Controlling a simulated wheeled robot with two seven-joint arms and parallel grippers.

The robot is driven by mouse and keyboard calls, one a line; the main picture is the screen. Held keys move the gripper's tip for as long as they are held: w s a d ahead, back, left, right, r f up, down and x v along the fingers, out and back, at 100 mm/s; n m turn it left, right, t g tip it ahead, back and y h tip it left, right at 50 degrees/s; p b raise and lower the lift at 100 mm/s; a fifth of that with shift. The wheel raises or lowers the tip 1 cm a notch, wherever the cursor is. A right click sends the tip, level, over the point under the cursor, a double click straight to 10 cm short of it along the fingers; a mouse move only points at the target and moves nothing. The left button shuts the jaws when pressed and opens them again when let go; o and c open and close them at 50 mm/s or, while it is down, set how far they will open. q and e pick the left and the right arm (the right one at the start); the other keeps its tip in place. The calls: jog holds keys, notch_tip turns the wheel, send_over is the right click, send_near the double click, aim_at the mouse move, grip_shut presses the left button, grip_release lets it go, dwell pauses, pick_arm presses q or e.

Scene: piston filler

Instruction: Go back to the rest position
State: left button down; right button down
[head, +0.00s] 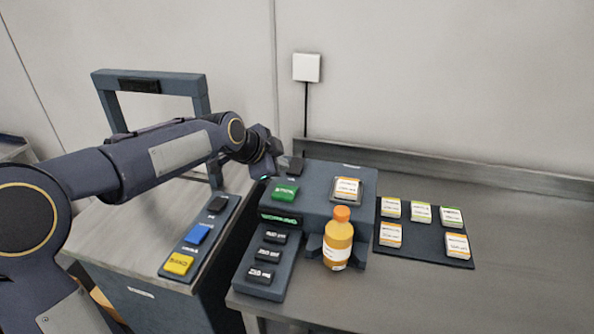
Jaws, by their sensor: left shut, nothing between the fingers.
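My left arm comes in from the left, and my left gripper (272,158) is shut and empty. It is close to the back left corner of the piston filler (318,205), near a black button (295,165) and a green button (285,190). Whether it touches the machine cannot be told from this view. An orange bottle with an orange cap (338,240) stands upright at the front of the filler. A labelled card (347,189) sits on the filler's top right. My right gripper is not in view.
A dark mat (425,250) with several labelled cards lies right of the filler. A panel with black, blue and yellow buttons (200,236) is on the left cart, below a dark upright frame (201,96). The metal table (520,285) is clear at the right.

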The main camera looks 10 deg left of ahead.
pick_arm(q)
jog(key=shift+s, duration=0.1)
jog(key=s+a+n+g+p, duration=0.15)
jog(key=s+n, duration=0.25)
jog(key=s, duration=0.6)
jog(key=s+a+n, duration=0.3)
jog(key=s+n, duration=0.1)
jog(key=s, duration=0.6)
jog(key=s+f+n, duration=0.3)
jog(key=s+n, duration=0.1)
jog(key=s, duration=0.3)
jog(key=s+d+f+n+g, duration=0.1)
jog(key=s+f+n, duration=0.2)
jog(key=s, duration=0.4)
jog(key=shift+s+d+f+n, duration=0.15)
jog(key=shift+s+d+n, duration=0.15)
jog(key=shift+n, duration=0.2)
dwell(2.2)
